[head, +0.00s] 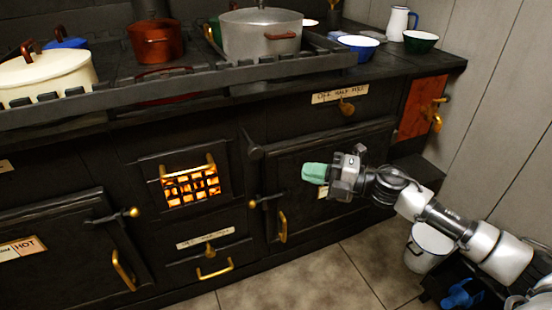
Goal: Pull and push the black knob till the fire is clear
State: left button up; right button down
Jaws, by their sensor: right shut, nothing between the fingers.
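The fire (192,187) glows orange behind dark bars in a small opening in the front of the black stove (285,115). A brass rail crosses the top of the opening. Below it are a paper label (205,237), a small brass-coloured knob (210,250) and a brass handle (215,269). I cannot make out a plainly black knob. My right gripper (314,173) has pale green fingers, shut and empty. It is in front of the right oven door (335,150), to the right of the fire, and hides part of the door's label. My left gripper is not in view.
Pots, including a large steel one (262,35) and a cream one (45,72), stand on the stove top behind a rail. Brass door latches (265,201) stick out of the front. A white bucket (428,246) is on the floor at right.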

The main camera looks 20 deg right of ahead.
aim_at(259, 154)
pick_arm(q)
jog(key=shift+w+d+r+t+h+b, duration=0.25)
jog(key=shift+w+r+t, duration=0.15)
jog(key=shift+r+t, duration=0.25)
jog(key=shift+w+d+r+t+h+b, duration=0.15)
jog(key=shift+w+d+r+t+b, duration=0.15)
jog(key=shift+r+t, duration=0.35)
pick_arm(e)
jog(key=shift+w+a+r, duration=0.1)
jog(key=shift+w+a, duration=0.9)
jog(key=shift+w, duration=0.35)
jog(key=shift+w+a+f, duration=0.1)
jog(key=shift+w+a, duration=0.9)
jog(key=shift+w, duration=0.35)
jog(key=shift+w+a+r, duration=0.1)
jog(key=shift+w+a, duration=0.9)
jog(key=shift+w, duration=0.35)
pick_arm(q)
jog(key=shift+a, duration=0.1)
